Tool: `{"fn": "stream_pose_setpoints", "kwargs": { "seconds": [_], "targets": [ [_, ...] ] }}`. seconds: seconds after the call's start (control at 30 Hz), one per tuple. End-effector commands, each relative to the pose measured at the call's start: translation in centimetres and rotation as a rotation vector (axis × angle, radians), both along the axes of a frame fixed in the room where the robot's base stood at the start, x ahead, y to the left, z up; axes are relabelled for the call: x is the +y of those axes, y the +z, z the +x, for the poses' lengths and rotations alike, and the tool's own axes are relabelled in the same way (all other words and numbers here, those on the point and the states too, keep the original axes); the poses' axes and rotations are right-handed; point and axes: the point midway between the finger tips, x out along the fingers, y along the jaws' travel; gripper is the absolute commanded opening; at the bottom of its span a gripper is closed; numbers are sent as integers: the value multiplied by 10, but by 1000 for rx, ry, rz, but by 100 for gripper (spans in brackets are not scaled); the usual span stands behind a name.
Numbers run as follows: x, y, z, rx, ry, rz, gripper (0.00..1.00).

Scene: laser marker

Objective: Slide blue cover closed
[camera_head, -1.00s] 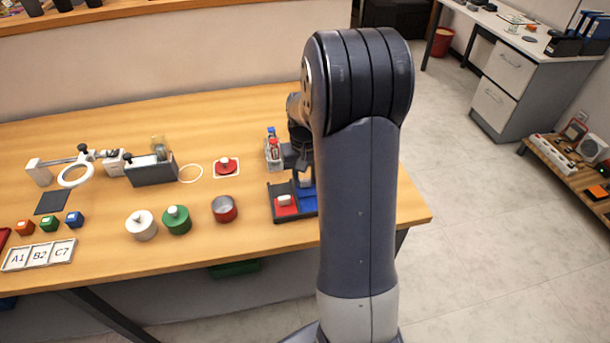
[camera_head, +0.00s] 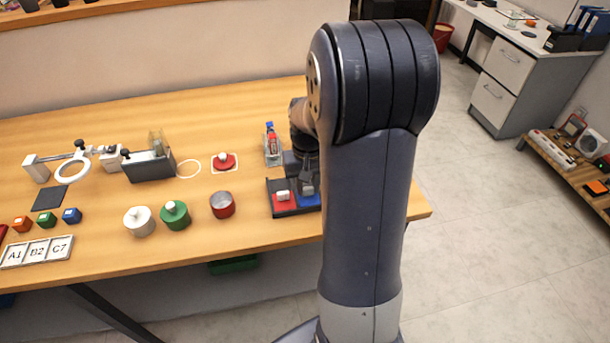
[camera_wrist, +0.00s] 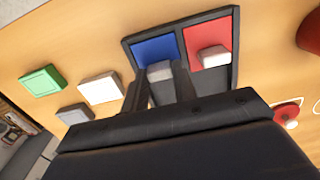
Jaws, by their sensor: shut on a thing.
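The dark tray (camera_head: 277,185) stands near the right end of the table, partly hidden by my arm. It holds the blue cover (camera_head: 310,203) beside a red cover (camera_head: 284,209). In the wrist view the blue cover (camera_wrist: 153,48) lies at the upper end of its channel, level with the red cover (camera_wrist: 203,38). Dark tray floor shows below the red cover. My gripper (camera_wrist: 162,78) is shut on the pale knob (camera_wrist: 159,72) of the blue cover, one finger on each side. In the head view my gripper (camera_head: 308,187) is small and partly hidden.
A red pot (camera_head: 223,206), a green pot (camera_head: 175,217) and a white pot (camera_head: 139,222) stand left of the tray. A clear holder with bottles (camera_head: 272,148) stands behind it. Green (camera_wrist: 43,82) and white (camera_wrist: 101,88) blocks lie beside the tray in the wrist view.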

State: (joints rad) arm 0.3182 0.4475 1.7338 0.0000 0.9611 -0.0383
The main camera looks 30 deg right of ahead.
Motion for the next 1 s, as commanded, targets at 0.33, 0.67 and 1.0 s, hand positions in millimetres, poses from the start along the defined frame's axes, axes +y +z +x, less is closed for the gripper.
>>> {"fn": "stream_pose_setpoints", "kwargs": {
  "seconds": [0.33, 0.67, 1.0],
  "targets": [
    [2, 0, -6, 4, 0, 1, 0],
    [2, 0, -5, 1, 0, 0, 49],
    [1, 12, -4, -4, 0, -1, 49]
  ]
}}
